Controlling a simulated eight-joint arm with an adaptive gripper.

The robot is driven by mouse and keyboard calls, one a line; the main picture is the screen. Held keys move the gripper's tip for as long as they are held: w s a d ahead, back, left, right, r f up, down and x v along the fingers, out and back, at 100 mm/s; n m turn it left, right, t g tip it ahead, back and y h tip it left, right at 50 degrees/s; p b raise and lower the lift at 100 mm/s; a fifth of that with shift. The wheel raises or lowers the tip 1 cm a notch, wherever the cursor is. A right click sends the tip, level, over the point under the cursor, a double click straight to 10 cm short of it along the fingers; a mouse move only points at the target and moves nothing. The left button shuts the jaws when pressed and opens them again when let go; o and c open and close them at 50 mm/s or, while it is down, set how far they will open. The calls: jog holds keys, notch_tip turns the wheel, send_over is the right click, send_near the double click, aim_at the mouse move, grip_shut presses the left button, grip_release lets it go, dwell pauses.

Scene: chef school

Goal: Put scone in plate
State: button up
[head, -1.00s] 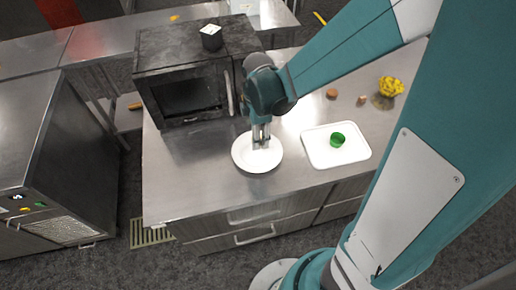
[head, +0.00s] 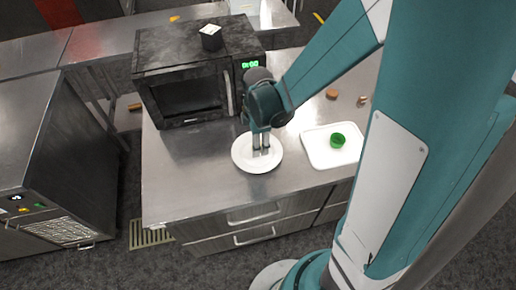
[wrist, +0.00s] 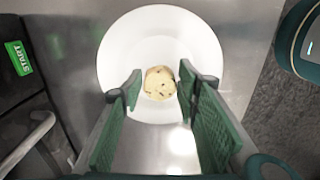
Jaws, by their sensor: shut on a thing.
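The white round plate (head: 243,162) lies on the steel counter, in front of the microwave. In the wrist view, the plate (wrist: 117,60) surrounds the pale, dark-specked scone (wrist: 158,83). My gripper (head: 261,147) points down over the plate in the head view. In the wrist view, my gripper (wrist: 157,86) has its green fingers on either side of the scone and is shut on it. The scone is hidden in the head view. I cannot tell whether the scone touches the plate.
A white tray (head: 318,153) with a green round item (head: 337,140) lies to the right. A small brown item (head: 331,94) lies behind the tray.

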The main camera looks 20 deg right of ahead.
jog(key=shift+f, duration=1.35)
jog(key=shift+f+b, duration=0.2)
jog(key=shift+b, duration=0.15)
jog(key=o, duration=0.9)
jog(key=shift+r, duration=0.25)
jog(key=shift+r+p, duration=0.9)
jog(key=shift+r, duration=5.1)
jog(key=shift+r, duration=0.1)
